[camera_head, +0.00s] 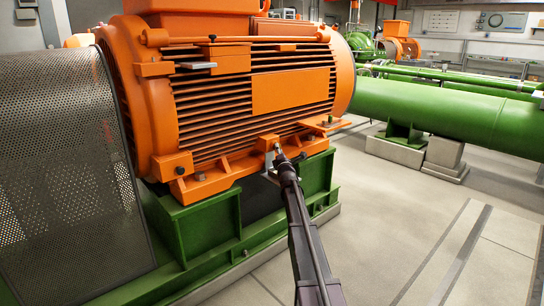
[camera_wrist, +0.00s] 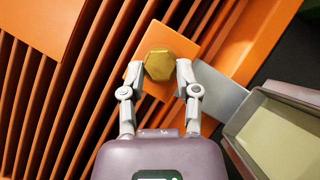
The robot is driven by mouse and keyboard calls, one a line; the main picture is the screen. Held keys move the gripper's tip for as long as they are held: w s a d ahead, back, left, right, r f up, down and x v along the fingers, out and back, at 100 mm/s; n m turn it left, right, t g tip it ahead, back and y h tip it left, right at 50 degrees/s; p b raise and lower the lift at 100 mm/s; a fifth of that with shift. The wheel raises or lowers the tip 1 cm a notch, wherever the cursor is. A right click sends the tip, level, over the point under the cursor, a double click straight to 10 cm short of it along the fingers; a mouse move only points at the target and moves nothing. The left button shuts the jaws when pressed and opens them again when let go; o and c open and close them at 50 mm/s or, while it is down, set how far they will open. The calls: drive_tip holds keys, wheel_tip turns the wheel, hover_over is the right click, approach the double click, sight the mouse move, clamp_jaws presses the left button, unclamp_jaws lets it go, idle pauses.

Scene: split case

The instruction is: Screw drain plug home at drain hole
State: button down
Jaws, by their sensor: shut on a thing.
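The drain plug shows in the wrist view as a brass hexagonal head (camera_wrist: 159,64) against a square orange boss (camera_wrist: 176,38) on the motor. My gripper (camera_wrist: 160,72) has its two grey fingertips closed on opposite sides of the plug head. In the head view my gripper (camera_head: 279,155) is at the lower front of the orange motor (camera_head: 250,95), near its foot. The drain hole is hidden behind the plug head. How deep the plug sits cannot be told. The plug is too small to make out in the head view.
In the wrist view a grey bracket plate (camera_wrist: 222,96) and an open tray (camera_wrist: 280,135) lie close to the right of my gripper. The motor stands on a green base frame (camera_head: 210,235). A perforated guard (camera_head: 65,170) stands at left. Open floor (camera_head: 430,220) lies at right.

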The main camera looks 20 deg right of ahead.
drive_tip(key=shift+w+m+g, duration=0.1)
drive_tip(key=shift+m+g, duration=0.2)
drive_tip(key=shift+m, duration=0.1)
drive_tip(key=shift+c, duration=1.3)
unclamp_jaws()
drive_tip(key=shift+c, duration=0.2)
drive_tip(key=c, duration=0.3)
drive_tip(key=shift+c, duration=0.2)
